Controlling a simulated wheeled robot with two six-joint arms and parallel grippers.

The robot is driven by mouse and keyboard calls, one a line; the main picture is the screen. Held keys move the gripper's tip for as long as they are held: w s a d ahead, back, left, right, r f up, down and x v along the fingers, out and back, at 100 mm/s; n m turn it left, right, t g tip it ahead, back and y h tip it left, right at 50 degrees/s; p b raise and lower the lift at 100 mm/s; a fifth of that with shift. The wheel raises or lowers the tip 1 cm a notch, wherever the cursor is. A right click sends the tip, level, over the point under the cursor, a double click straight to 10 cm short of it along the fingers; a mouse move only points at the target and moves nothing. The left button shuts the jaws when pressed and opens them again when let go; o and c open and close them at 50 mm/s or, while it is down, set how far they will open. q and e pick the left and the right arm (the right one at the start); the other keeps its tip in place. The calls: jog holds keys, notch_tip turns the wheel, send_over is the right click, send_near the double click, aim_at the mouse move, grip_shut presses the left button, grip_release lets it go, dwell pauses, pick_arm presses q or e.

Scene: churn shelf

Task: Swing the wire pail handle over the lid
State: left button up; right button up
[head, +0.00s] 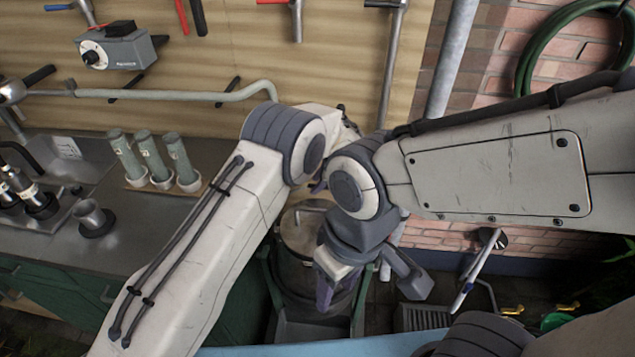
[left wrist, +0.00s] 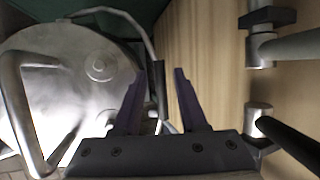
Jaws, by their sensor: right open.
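The metal pail (head: 305,250) stands low in the middle of the head view, partly hidden by my arms. In the left wrist view its round silver lid (left wrist: 95,95) fills the left side, with a thick lid grip (left wrist: 25,110) on it. The thin wire handle (left wrist: 125,17) arcs past the lid's edge and passes behind or between my left fingers; I cannot tell which. My left gripper (left wrist: 157,95) is open, fingers apart, beside the lid; in the head view it (head: 318,186) is mostly hidden. My right gripper (head: 328,288) is open, in front of the pail.
A wooden tool board (head: 330,60) stands behind. A grey bench (head: 150,230) on the left holds several green-grey tubes (head: 150,158) in white cups. A pipe (head: 445,70) and brick wall (head: 490,75) are at the right. A floor grate (head: 425,318) lies right of the pail.

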pick_arm(q)
grip_shut()
dwell(1.2)
